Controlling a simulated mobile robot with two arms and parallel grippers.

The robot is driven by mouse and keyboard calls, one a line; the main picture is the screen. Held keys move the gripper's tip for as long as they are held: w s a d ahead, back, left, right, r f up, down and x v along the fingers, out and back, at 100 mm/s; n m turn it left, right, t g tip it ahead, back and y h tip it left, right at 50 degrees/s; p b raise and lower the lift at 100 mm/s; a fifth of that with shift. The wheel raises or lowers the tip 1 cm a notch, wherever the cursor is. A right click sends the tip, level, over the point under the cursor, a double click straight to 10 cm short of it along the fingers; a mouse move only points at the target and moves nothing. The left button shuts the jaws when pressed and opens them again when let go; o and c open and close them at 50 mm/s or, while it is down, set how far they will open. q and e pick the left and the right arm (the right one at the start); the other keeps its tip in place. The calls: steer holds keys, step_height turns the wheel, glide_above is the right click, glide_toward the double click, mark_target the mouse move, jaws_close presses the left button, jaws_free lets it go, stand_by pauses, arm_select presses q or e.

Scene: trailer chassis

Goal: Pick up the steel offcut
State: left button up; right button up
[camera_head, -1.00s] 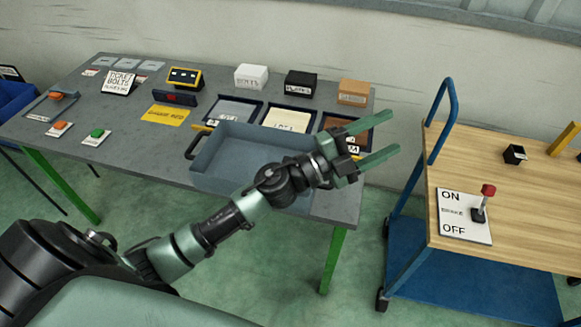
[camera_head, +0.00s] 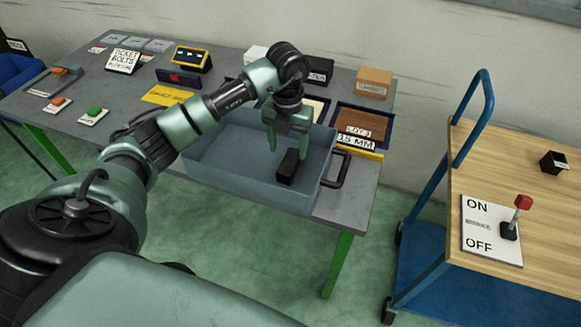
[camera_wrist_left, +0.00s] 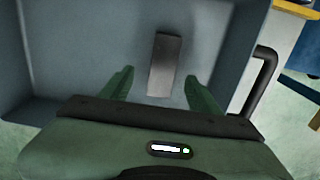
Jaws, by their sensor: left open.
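The steel offcut, a short dark rectangular bar (camera_head: 288,166), lies in the right part of a blue-grey open tray (camera_head: 240,187) on the workbench. In the left wrist view the offcut (camera_wrist_left: 165,62) looks grey and lies on the tray floor ahead of the jaws. My left gripper (camera_head: 287,149) points down over the tray. Its two fingers are apart and hold nothing. In the left wrist view the gripper (camera_wrist_left: 160,76) has one finger on each side of the offcut's line. I cannot tell the exact height gap. My right gripper is not in view.
The tray's walls and black side handle (camera_head: 345,168) are close to my left gripper. Behind are labelled bins (camera_head: 360,122) and small boxes (camera_head: 374,80). A wooden-topped blue cart (camera_head: 500,180) with an ON/OFF lever stands to the right, across a floor gap.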

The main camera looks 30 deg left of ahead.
mark_target(290, 161)
arm_select(q)
steer(key=f, duration=0.2)
steer(key=f+p, duration=0.1)
steer(key=f, duration=0.1)
steer(key=shift+w+d+f, duration=0.15)
steer(key=shift+d+f, duration=0.05)
steer(key=shift+f, duration=0.75)
steer(key=c, duration=1.3)
jaws_close()
